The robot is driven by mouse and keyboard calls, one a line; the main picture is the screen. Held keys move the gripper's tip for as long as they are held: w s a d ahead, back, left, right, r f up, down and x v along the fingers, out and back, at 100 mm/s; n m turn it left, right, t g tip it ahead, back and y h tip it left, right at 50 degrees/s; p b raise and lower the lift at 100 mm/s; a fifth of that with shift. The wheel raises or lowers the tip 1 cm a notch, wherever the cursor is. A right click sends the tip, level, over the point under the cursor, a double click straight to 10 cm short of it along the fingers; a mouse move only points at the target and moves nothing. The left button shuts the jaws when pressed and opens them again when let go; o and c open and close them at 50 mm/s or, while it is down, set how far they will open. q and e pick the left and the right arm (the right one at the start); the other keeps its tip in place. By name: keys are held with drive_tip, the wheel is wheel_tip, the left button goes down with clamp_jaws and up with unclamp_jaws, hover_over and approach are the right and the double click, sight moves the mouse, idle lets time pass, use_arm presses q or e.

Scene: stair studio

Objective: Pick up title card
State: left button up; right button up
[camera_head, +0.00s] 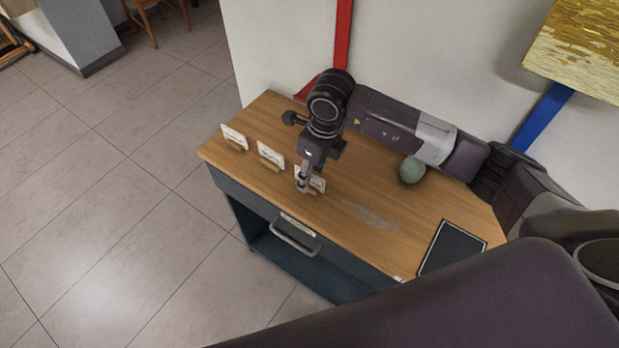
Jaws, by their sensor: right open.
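Three white title cards stand in small wooden holders in a row on the wooden tabletop. The left card (234,137) is near the table's left end, the middle card (270,155) is beside it, and the right card (317,182) is partly hidden by my gripper. My right gripper (302,184) points down at the right card, with its fingers in front of the card's left part. It is open; I cannot tell whether it touches the card. My left gripper is not in view.
The wooden table (375,215) has a drawer handle (296,236) on its front. A grey-green egg-like object (412,170) sits near my right arm. A dark tablet (453,248) lies at the right end. A wall stands behind; open tiled floor lies left.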

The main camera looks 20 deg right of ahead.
drive_tip(key=shift+w+a+f, duration=0.1)
drive_tip(key=shift+w+f, duration=0.05)
drive_tip(key=shift+f, duration=0.5)
drive_tip(key=shift+w+f, duration=0.15)
drive_tip(key=shift+f, duration=0.45)
drive_tip(key=shift+w+f, duration=0.1)
drive_tip(key=shift+f, duration=0.15)
drive_tip(key=c, duration=1.1)
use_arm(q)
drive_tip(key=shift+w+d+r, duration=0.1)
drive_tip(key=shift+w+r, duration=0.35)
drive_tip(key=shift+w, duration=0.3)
use_arm(e)
drive_tip(key=shift+r, duration=0.1)
use_arm(q)
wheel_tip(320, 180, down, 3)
drive_tip(key=b, duration=0.3)
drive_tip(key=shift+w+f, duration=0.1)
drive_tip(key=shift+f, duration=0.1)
use_arm(e)
wheel_tip(320, 180, up, 20)
drive_tip(key=shift+f, duration=0.1)
